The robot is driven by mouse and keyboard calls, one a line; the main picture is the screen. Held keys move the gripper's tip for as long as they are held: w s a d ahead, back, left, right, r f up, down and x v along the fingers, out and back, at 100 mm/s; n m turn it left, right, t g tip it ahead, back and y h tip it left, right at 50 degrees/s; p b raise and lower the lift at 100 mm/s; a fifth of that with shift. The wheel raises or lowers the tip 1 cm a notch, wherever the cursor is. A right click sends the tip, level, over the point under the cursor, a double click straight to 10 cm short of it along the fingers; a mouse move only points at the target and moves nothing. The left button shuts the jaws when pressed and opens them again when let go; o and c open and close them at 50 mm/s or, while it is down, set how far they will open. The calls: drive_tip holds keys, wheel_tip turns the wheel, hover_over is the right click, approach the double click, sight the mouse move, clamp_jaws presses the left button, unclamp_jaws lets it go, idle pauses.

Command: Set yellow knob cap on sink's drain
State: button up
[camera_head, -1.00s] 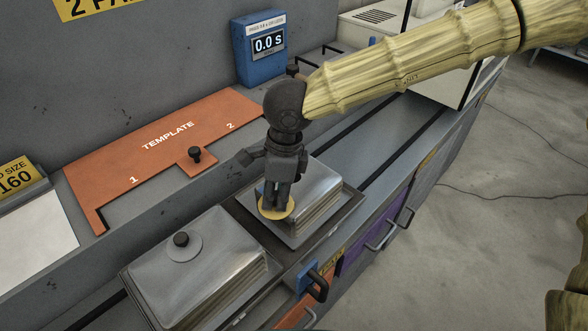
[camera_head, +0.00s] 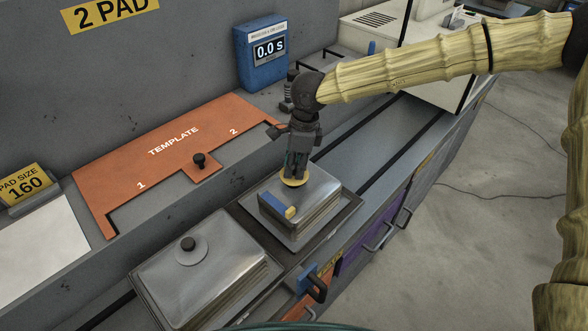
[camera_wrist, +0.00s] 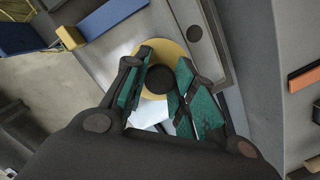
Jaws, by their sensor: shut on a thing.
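The yellow knob cap is a round yellow disc (camera_head: 295,181) with a black knob. It is at the back edge of the right-hand shiny metal block, and I cannot tell whether it touches. My gripper (camera_head: 297,168) points down over it, shut on its knob. In the wrist view the yellow disc (camera_wrist: 172,47) shows beyond the green-padded fingers of my gripper (camera_wrist: 160,88), with the black knob (camera_wrist: 158,79) between them. I cannot make out a sink drain in either view; the cap and gripper hide what is under them.
A blue bar with a yellow end (camera_head: 277,206) lies on the right metal block (camera_head: 318,197). The left metal block (camera_head: 200,262) carries a grey disc with a black knob (camera_head: 188,244). An orange template (camera_head: 150,170) and a blue timer box (camera_head: 262,55) stand behind.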

drive_tip(key=shift+f+p, duration=0.4)
drive_tip(key=shift+f, duration=0.9)
drive_tip(key=shift+f, duration=0.1)
drive_tip(key=o, duration=1)
drive_tip(key=shift+o, duration=0.2)
wheel_tip(320, 180, up, 12)
drive_tip(key=d+b, duration=0.1)
drive_tip(key=b, duration=0.1)
drive_tip(key=shift+d, duration=0.4)
